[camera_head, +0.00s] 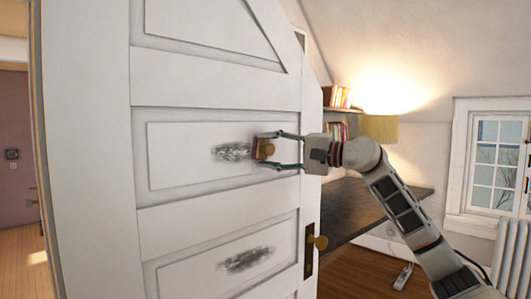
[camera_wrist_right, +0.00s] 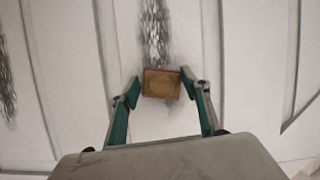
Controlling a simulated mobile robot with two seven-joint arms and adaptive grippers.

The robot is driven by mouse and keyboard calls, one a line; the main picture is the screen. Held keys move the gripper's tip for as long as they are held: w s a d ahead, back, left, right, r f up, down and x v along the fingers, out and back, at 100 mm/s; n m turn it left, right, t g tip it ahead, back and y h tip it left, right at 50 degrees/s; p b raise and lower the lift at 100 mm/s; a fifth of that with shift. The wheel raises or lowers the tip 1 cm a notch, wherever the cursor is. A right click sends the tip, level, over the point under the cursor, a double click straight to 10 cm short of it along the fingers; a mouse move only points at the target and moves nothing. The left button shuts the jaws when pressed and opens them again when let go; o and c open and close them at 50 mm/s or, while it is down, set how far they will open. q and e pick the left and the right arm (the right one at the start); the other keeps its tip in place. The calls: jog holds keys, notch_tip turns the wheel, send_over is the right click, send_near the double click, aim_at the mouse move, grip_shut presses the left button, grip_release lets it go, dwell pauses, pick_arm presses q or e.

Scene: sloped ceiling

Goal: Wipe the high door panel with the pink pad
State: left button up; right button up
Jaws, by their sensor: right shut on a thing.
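A white door (camera_head: 90,150) fills the left and middle of the head view. Its high panel (camera_head: 180,170) carries a dark grey smudge (camera_head: 231,152); the smudge also shows in the right wrist view (camera_wrist_right: 156,32). My right gripper (camera_head: 262,150) is shut on a small block-shaped pad (camera_head: 267,147), just right of this smudge. The pad has a brownish-yellow back and a thin pinkish edge. In the right wrist view the pad (camera_wrist_right: 161,84) sits between the fingertips, against or very near the panel; its wiping face is hidden. My left gripper is out of view.
A lower door panel (camera_head: 185,272) has a second dark smudge (camera_head: 246,260). A brass doorknob (camera_head: 319,242) sticks out at the door's right edge. Behind are a dark desk top (camera_head: 375,205), a lamp (camera_head: 379,128), shelved books (camera_head: 337,97), a window (camera_head: 496,165) and a radiator (camera_head: 510,255).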

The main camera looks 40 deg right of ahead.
jog(key=shift+w+d, duration=0.1)
jog(key=shift+d, duration=1.65)
jog(key=shift+w+d+r, duration=0.1)
jog(key=shift+w+d, duration=0.05)
jog(key=shift+d, duration=1.8)
